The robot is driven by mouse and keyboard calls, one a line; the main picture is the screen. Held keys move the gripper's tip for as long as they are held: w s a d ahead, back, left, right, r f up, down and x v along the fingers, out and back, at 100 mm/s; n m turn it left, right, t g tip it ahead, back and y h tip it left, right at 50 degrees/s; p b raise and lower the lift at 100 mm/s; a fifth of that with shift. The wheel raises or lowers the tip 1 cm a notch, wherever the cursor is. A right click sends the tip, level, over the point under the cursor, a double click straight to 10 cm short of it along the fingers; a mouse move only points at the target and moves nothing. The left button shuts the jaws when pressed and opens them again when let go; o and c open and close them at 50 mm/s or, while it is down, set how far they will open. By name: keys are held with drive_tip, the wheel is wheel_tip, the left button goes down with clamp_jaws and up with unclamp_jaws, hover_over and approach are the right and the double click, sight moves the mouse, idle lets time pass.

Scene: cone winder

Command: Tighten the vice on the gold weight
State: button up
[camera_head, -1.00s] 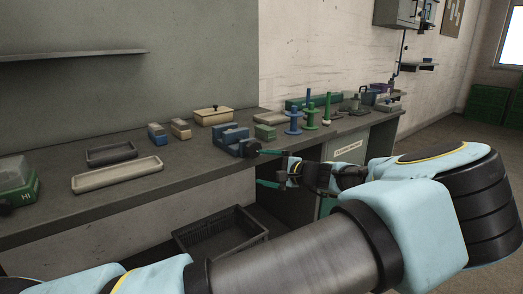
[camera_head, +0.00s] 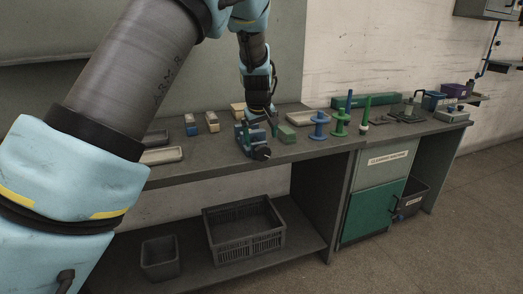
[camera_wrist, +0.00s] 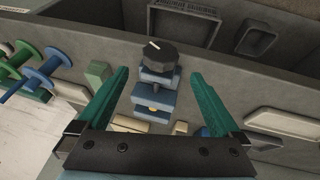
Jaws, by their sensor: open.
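The blue vice (camera_head: 246,142) stands on the bench near its front edge, with its black knob (camera_head: 261,153) facing out. In the wrist view the vice (camera_wrist: 152,99) lies between my fingers, and its round dark knob (camera_wrist: 148,55) with a pale mark sits beyond the fingertips. A small gold-coloured spot (camera_wrist: 153,110) shows between the blue vice parts; it may be the gold weight, mostly hidden. My gripper (camera_head: 260,127) is above the vice, pointing down, with its teal fingers apart. In the wrist view my gripper (camera_wrist: 160,74) is open and empty.
A green block (camera_head: 287,134) stands just right of the vice. Blue (camera_head: 319,127) and green spools stand further right. Two small blocks (camera_head: 191,125) and a pale tray (camera_head: 161,155) are to the left. A dark crate (camera_head: 244,228) is on the shelf below.

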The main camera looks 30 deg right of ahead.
sight(264, 146)
drive_tip(key=p+x, duration=0.1)
drive_tip(key=x, duration=0.7)
drive_tip(key=shift+w+f+p, duration=0.15)
drive_tip(key=shift+f+p, duration=0.25)
drive_tip(key=shift+c, duration=0.2)
drive_tip(key=c, duration=1.3)
drive_tip(key=y+p, duration=0.1)
drive_tip(key=p, duration=0.1)
drive_tip(key=shift+d+r+p, duration=0.1)
drive_tip(key=shift+r+p, duration=0.2)
drive_tip(key=shift+p, duration=0.05)
drive_tip(key=shift+f+m+y+p, duration=0.3)
drive_tip(key=shift+y+p, duration=0.15)
drive_tip(key=shift+y, duration=0.25)
drive_tip(key=o, duration=1.3)
drive_tip(key=shift+o, duration=0.2)
